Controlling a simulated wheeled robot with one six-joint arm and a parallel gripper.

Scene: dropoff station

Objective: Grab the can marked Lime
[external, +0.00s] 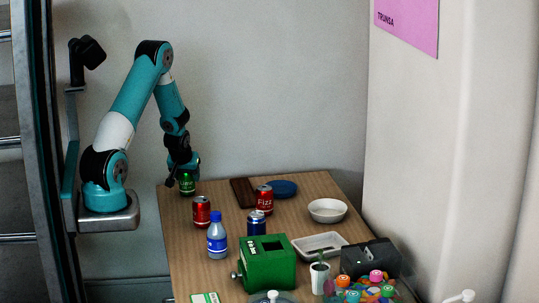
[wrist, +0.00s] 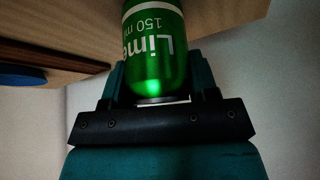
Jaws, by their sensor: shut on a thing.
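The green can (wrist: 155,55) marked Lime shows large in the wrist view, its label upside down. It sits between the two fingers of my gripper (wrist: 155,85), which is shut on it. In the external view the Lime can (external: 187,184) is at the far left corner of the table, under my gripper (external: 184,170). The fingers cover part of the can's sides. I cannot tell whether the can touches the tabletop.
On the wooden table (external: 190,268) a red can (external: 201,212), a red Fizz can (external: 264,200), a dark brown block (external: 242,192) and a blue plate (external: 282,188) are nearby. A bottle (external: 217,238), blue can (external: 256,223), green box (external: 268,265) and white bowl (external: 327,211) stand nearer the front and right.

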